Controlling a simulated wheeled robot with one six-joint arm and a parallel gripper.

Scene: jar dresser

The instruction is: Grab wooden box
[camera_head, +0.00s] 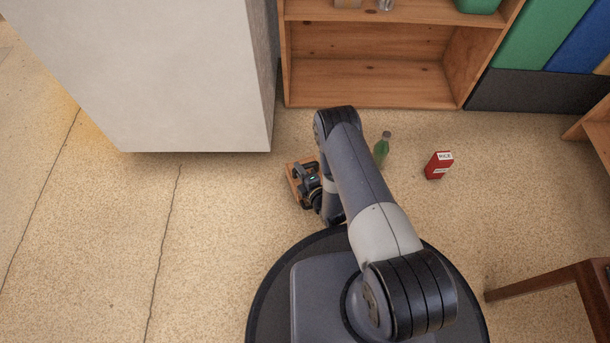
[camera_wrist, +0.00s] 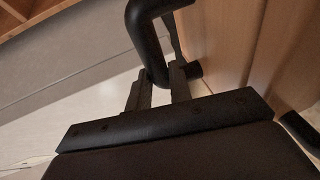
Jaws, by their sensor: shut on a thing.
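The wooden box (camera_head: 292,173) is on the floor in the head view, just left of my arm and partly hidden by my gripper (camera_head: 304,176). In the wrist view its plain wooden side (camera_wrist: 225,45) fills the upper right. A black tubular handle (camera_wrist: 146,38) stands out from the wood. My gripper (camera_wrist: 160,85) is shut on this handle, with a finger on each side of it. I cannot tell whether the box touches the floor or is slightly raised.
A large white block (camera_head: 190,75) stands close behind and left of the box. A wooden shelf (camera_head: 370,83) is at the back. A green bottle (camera_head: 382,151) and a red box (camera_head: 437,168) stand right of my arm. The floor at left is clear.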

